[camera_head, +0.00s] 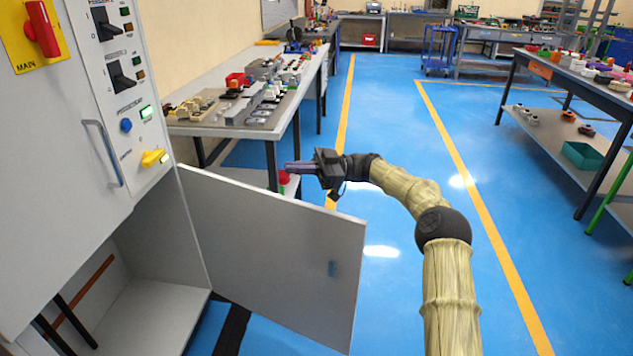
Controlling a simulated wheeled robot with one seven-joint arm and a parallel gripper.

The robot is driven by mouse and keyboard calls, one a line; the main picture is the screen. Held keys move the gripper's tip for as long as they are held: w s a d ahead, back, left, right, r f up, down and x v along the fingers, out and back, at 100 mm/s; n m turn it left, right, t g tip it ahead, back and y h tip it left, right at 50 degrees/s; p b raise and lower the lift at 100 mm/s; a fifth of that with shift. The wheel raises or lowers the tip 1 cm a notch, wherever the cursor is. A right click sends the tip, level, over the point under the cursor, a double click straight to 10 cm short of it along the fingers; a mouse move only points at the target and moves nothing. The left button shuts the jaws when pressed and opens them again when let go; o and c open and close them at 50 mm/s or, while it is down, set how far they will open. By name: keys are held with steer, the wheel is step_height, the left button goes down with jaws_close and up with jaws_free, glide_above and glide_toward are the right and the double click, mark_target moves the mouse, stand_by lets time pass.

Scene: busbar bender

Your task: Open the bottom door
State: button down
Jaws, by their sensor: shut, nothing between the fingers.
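The bottom door (270,250) is a flat light grey panel at the lower left. It stands swung wide open, hinged at the cabinet's right edge. My gripper (290,168) is shut and empty, pointing left. In the picture it lies above the door's top edge, and it looks apart from the door.
The upper cabinet front has a vertical handle (103,152), a control panel (128,90) and a red main switch (43,28). A workbench (228,128) with parts stands behind the door. Another table (575,75) is at the right. Blue floor between is clear.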

steer(key=w+a+r+m+t+h, duration=0.15)
steer(key=a+r+m+t, duration=0.25)
steer(key=a+m+t, duration=0.65)
steer(key=s+d+f+m+t+h, duration=0.2)
steer(key=s+d+f+m+h, duration=0.2)
steer(key=s+d+f+h, duration=0.5)
steer(key=s+d+f+m+t+h, duration=0.25)
steer(key=d+f+m+h, duration=0.35)
steer(key=d, duration=0.7)
steer(key=s+d+f+m+g+h+b, duration=0.1)
steer(key=s+d+f+g+b, duration=0.2)
steer(key=s+f+b, duration=0.3)
steer(key=s+d+f+m+g+h+b, duration=0.1)
steer(key=s+d+f+m+g+b, duration=0.1)
steer(key=s+f+b, duration=0.4)
steer(key=s+d+f+g, duration=0.1)
steer(key=s+f, duration=0.4)
steer(key=s, duration=0.6)
steer(key=shift+d+f+g+h, duration=0.15)
steer(key=shift+d+g+h, duration=0.25)
steer(key=shift+d, duration=0.15)
